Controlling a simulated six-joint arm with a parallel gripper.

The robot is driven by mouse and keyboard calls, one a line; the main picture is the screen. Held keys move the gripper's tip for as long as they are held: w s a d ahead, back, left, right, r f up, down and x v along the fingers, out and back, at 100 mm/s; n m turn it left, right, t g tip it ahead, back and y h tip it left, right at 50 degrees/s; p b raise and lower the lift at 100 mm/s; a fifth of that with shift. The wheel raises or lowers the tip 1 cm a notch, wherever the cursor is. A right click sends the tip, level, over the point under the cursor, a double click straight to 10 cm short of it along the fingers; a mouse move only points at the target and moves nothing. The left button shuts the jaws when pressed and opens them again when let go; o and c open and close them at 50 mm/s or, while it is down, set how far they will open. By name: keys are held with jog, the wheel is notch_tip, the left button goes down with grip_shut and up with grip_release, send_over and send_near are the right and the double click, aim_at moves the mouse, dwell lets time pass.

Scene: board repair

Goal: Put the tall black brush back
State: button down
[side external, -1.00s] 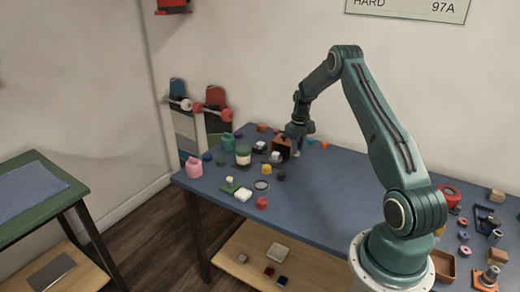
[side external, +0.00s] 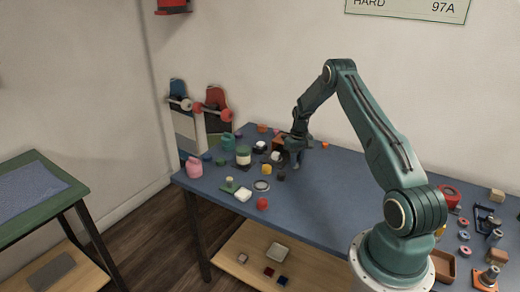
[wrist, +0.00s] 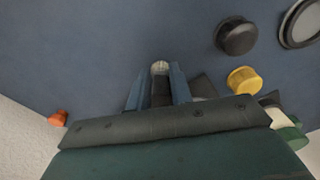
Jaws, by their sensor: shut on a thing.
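My gripper (wrist: 158,92) is shut on a narrow dark thing with a pale, ribbed tip (wrist: 160,68), which looks like the brush. Its blue fingers stand on both sides of it. Most of the brush is hidden by the fingers and the gripper body. In the side external view my gripper (side external: 297,152) is low over the back of the blue table, close beside an orange-brown box (side external: 278,143). The brush cannot be made out clearly there, and I cannot tell whether it touches the table.
A black knob (wrist: 237,36), a yellow piece (wrist: 243,80) and a ring (wrist: 303,22) lie to the right of the fingers. An orange piece (wrist: 58,118) lies to the left.

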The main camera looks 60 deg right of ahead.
jog(key=shift+f, duration=0.15)
jog(key=c, duration=1.3)
grip_release()
jog(key=shift+o, duration=0.2)
notch_tip(320, 180, up, 12)
jog(key=shift+r, duration=0.2)
